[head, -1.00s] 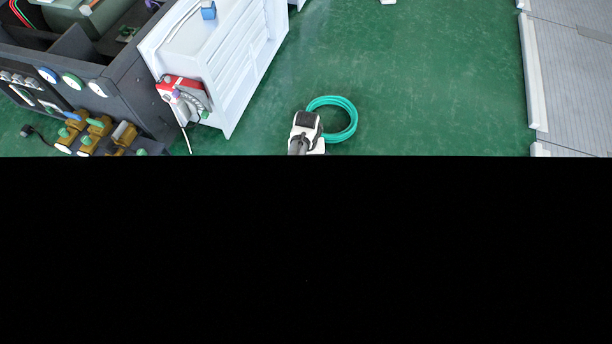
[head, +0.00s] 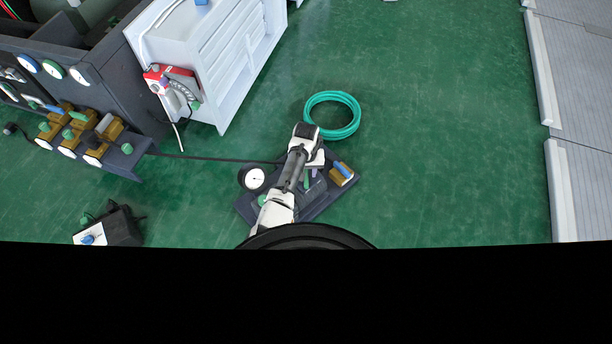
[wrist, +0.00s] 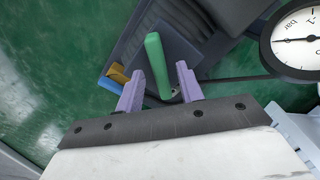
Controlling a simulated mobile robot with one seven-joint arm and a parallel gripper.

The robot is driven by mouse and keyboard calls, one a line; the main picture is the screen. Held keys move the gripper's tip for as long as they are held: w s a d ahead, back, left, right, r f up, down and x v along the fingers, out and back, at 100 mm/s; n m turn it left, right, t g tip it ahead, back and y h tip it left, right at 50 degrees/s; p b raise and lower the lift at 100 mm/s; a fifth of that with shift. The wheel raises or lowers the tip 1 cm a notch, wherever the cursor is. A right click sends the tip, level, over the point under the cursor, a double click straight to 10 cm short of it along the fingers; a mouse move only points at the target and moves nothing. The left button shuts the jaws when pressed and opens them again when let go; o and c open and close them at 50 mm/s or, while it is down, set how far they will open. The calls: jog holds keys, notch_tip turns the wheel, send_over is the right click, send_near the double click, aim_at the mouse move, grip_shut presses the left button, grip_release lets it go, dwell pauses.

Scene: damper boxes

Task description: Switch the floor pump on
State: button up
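The floor pump (head: 326,204) is a dark flat unit on the green floor in the head view, partly hidden under my arm. It carries a round white gauge (head: 255,178) and a brass valve with a blue handle (head: 343,172). In the wrist view, a green lever (wrist: 154,60) stands up from the dark unit, and the gauge (wrist: 292,42) is at the upper right. My gripper (wrist: 159,76) has two purple fingers, open, one on each side of the green lever with gaps visible. I cannot tell how deep the lever sits between them.
A coiled teal hose (head: 332,115) lies beyond the pump. A dark console with brass valves (head: 82,130) and a white cabinet (head: 215,60) stand at the left. A black box with a blue knob (head: 118,229) is at the lower left. Floor to the right is clear.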

jog(key=shift+f, duration=0.3)
grip_shut()
